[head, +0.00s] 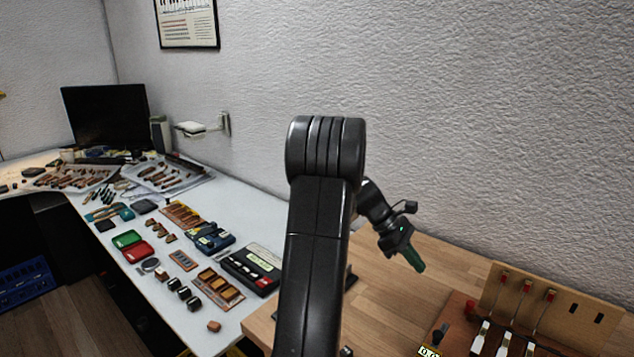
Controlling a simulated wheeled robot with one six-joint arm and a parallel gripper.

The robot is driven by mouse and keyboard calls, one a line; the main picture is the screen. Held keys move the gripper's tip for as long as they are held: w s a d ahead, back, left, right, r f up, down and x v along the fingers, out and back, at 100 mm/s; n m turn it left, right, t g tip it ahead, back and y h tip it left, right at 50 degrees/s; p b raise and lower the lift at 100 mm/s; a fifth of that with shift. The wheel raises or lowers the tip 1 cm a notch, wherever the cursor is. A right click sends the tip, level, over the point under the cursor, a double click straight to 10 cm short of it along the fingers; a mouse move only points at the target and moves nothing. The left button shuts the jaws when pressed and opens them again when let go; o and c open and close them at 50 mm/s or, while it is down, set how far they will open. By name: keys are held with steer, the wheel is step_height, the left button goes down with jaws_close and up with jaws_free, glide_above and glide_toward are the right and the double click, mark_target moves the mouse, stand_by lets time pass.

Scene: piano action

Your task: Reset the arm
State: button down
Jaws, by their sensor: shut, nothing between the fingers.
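My arm rises from the bottom middle of the head view, and its elbow hides part of the wall and table behind it. My gripper (414,259) hangs to the right of the elbow, with green fingers that point down and to the right. The fingers are shut and hold nothing. The gripper appears above the wooden table (385,315), to the left of the piano action model (515,330), and apart from it. The model has a brown base, a tan upright board and red-tipped parts. Its lower edge is cut off by the frame.
A white bench (205,325) at the left bears a black case (250,270), a red box (138,252), a green box (127,239) and several small parts. A monitor (105,115) stands at the far left. A textured wall (480,120) rises behind. The wooden table is bare around the gripper.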

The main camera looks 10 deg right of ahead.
steer(key=p+x, duration=0.1)
steer(key=x, duration=0.9)
steer(key=shift+s+d, duration=0.75)
steer(key=shift+d, duration=0.05)
steer(key=shift+s+d, duration=0.35)
steer(key=shift+d, duration=0.1)
steer(key=shift+r, duration=0.1)
